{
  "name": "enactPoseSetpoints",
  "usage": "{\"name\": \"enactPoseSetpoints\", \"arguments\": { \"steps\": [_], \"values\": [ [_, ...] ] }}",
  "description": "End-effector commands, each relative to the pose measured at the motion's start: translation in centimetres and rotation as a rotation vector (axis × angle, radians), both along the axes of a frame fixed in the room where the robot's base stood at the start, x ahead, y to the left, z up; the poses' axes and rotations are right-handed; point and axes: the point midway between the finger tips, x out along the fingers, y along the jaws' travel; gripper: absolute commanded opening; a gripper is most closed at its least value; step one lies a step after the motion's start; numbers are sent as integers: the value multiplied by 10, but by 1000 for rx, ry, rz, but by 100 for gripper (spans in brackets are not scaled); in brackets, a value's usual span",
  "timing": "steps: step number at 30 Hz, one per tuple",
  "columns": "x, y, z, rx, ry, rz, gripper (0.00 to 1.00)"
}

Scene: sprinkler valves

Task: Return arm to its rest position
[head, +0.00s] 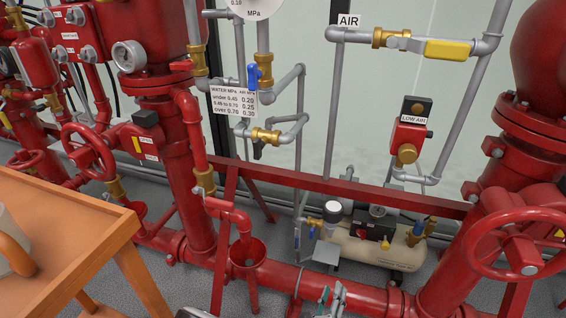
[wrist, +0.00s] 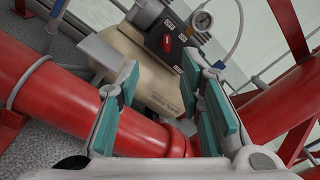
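My gripper (wrist: 165,110) is open and empty in the wrist view, with teal pads on its fingers and a clear gap between them. Beyond the gap are a thick red pipe (wrist: 155,133) and a beige compressor tank (wrist: 140,75). In the head view only the tip of my gripper (head: 333,296) shows at the bottom edge, in front of the low red pipe (head: 270,272). The rest of my arm is mostly out of that view.
Red valve assemblies stand at left (head: 178,150) and right, with a handwheel (head: 520,235) at right. A red crossbar (head: 330,182) spans between them. The compressor (head: 375,240) sits on the floor behind. A wooden table (head: 60,240) stands at left. A yellow-handled AIR valve (head: 447,49) is above.

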Motion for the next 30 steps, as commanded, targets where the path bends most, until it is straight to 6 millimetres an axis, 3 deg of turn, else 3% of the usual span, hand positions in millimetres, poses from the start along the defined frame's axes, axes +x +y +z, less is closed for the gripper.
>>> {"name": "enactPoseSetpoints", "arguments": {
  "steps": [8, 14, 22, 30],
  "values": [
    [7, 0, 31, 98, -62, -128, 34],
    [13, -3, 67, 207, -133, -275, 34],
    [12, -21, 143, 455, -285, -602, 34],
    [-5, -44, 214, 723, -440, -933, 34]
  ]
}}
